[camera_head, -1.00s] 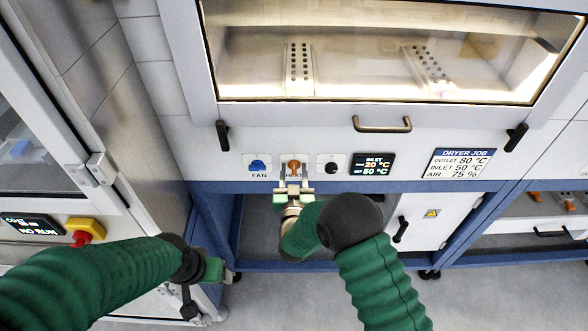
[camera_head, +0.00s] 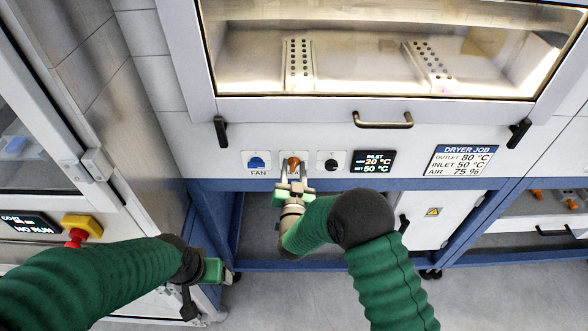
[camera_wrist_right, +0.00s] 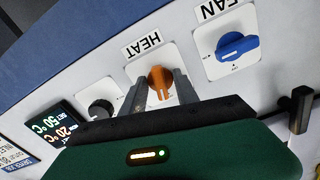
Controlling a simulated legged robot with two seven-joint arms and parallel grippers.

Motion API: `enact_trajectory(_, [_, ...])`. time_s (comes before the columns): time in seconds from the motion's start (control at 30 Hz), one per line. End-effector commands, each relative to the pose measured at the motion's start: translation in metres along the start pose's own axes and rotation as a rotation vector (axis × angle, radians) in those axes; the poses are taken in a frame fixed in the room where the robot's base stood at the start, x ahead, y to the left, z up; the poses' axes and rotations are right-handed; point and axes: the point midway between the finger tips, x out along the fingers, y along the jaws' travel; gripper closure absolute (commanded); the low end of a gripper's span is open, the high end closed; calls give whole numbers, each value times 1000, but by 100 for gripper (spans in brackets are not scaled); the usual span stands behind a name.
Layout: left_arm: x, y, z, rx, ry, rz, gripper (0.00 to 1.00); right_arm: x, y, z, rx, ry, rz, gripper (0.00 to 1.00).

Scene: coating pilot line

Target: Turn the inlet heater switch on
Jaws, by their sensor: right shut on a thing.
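The inlet heater switch is an orange knob (camera_head: 294,162) on a white plate in the dryer's front panel. In the right wrist view the orange knob (camera_wrist_right: 158,78) sits beside the HEAT label (camera_wrist_right: 143,47). My right gripper (camera_head: 293,179) is at this knob, with its fingers (camera_wrist_right: 162,94) on either side of it, shut on it. The fingers partly cover the knob, and its exact setting is hard to tell. My left gripper (camera_head: 217,270) hangs low at the left, away from the panel; its jaws are too unclear to read.
A blue FAN knob (camera_head: 257,162) is left of the heater knob and a black knob (camera_head: 330,163) is right of it. The inlet display (camera_head: 374,162) reads 20 °C now and 50 °C set. A dark handle (camera_head: 383,121) sticks out above. A red button (camera_head: 76,237) is at the left.

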Motion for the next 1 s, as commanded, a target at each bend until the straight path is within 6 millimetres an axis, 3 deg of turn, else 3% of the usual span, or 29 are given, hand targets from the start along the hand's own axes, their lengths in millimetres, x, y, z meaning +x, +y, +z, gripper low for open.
enact_trajectory(0.43, [39, 0, 9, 0, 0, 0, 27, 0, 0, 3, 480, 1, -1, 100])
enact_trajectory(0.83, [40, 0, 9, 0, 0, 0, 27, 0, -2, 0, 549, 0, -2, 100])
enact_trajectory(1.0, [54, 0, 13, 0, 0, 0, 27, 0, -1, 4, 674, 1, -2, 100])
